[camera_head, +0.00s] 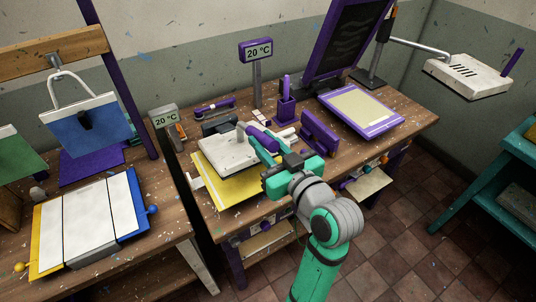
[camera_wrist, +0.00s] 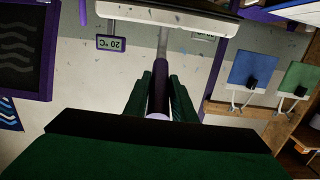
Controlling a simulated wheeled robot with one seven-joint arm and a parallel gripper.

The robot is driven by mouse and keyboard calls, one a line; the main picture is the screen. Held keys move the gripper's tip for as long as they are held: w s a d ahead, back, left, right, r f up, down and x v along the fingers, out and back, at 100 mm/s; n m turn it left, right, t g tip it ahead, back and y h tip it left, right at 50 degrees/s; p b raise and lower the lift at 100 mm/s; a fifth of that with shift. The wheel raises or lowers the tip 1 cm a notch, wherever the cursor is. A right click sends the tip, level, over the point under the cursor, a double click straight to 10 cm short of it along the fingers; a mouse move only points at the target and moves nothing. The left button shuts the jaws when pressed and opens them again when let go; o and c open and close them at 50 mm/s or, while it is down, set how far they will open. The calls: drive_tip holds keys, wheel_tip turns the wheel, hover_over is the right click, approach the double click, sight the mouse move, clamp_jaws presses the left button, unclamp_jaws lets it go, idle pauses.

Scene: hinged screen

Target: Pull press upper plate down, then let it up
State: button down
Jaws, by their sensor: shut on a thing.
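The press's white upper plate (camera_head: 226,152) sits over the yellow board (camera_head: 226,194) on the middle bench. I cannot tell whether the two touch. A metal arm with a purple handle (camera_head: 260,138) reaches from the plate towards me. My gripper (camera_head: 272,149) is shut on this handle. In the wrist view the purple handle (camera_wrist: 160,85) lies between the two dark green fingers of my gripper (camera_wrist: 160,98), and the upper plate (camera_wrist: 170,17) crosses the top. My gripper hides part of the handle in the head view.
A purple holder (camera_head: 286,108) and a purple block-like tool (camera_head: 319,132) stand right of the press. A purple hinged screen frame (camera_head: 335,40) stands open above its bed (camera_head: 362,110). A multi-coloured board (camera_head: 92,218) lies on the left bench. A lamp-like panel (camera_head: 467,74) overhangs at the right.

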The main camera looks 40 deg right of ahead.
drive_tip(key=shift+w+r, duration=0.25)
drive_tip(key=shift+r, duration=0.5)
drive_tip(key=shift+r, duration=0.1)
drive_tip(key=shift+w+r, duration=0.25)
drive_tip(key=shift+w+d+r, duration=0.3)
drive_tip(key=shift+w+r, duration=0.85)
drive_tip(key=shift+w, duration=0.05)
drive_tip(key=shift+w+d+r, duration=0.35)
drive_tip(key=shift+w+r, duration=0.75)
drive_tip(key=shift+w, duration=0.15)
drive_tip(key=shift+w+d+r, duration=0.3)
drive_tip(key=shift+w+r, duration=0.85)
drive_tip(key=shift+w, duration=0.05)
drive_tip(key=w+d+r, duration=0.2)
drive_tip(key=w+r, duration=0.2)
drive_tip(key=w, duration=0.5)
drive_tip(key=shift+w+d+r, duration=0.15)
drive_tip(key=shift+w+r, duration=0.1)
drive_tip(key=shift+r, duration=0.15)
drive_tip(key=shift+w, duration=0.1)
drive_tip(key=r+x, duration=0.2)
drive_tip(key=x, duration=0.8)
drive_tip(key=shift+r, duration=0.2)
